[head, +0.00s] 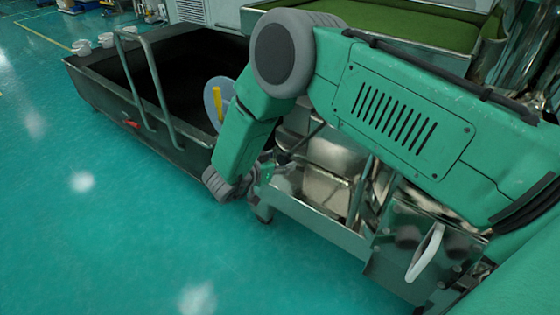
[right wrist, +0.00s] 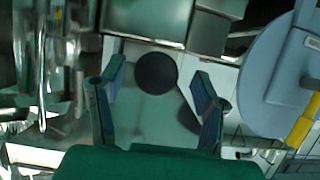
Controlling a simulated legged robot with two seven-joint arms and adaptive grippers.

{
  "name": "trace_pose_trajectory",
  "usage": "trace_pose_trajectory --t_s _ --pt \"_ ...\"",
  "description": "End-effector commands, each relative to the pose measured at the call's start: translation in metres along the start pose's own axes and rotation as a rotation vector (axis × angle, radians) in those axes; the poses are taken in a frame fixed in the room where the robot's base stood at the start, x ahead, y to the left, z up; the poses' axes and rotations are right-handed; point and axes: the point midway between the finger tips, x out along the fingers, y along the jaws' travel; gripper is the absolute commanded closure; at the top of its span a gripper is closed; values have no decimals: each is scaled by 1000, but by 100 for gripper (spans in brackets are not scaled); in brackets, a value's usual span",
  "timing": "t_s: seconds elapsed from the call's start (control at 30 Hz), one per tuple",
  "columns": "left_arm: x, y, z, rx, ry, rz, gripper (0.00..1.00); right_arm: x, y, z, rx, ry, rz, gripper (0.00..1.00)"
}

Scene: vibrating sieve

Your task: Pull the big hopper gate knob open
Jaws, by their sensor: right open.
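A round black knob (right wrist: 156,73) stands in front of a pale metal plate in the right wrist view. My right gripper (right wrist: 158,80) is open, with one finger to the left and one to the right of the knob. Neither finger visibly touches it, and how deep the knob sits between them I cannot tell. In the head view my green right arm reaches across the steel machine (head: 335,185) and hides the knob. My left gripper is not in view.
A blue-grey disc with a yellow handle (right wrist: 303,122) is close to the right of my right gripper. A black wheeled bin (head: 95,85) with a tubular handle stands at the left. A white handle (head: 425,253) is at lower right. The green floor at left is clear.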

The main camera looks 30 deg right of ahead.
Motion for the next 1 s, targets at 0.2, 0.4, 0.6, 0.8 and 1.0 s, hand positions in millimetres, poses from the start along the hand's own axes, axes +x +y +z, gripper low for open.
trace_pose_trajectory --t_s 0.2,0.4,0.6,0.8,1.0 --pt "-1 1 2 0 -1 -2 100 -22 0 0 1 -3 -2 43" --pt "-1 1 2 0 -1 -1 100 -66 -1 0 0 -3 -3 43" --pt "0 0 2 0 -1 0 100 -102 -2 1 -1 -2 -2 43" --pt "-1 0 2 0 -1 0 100 -117 -1 2 -1 -2 -1 43" --pt "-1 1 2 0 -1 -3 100 -116 -1 2 0 -4 0 43"
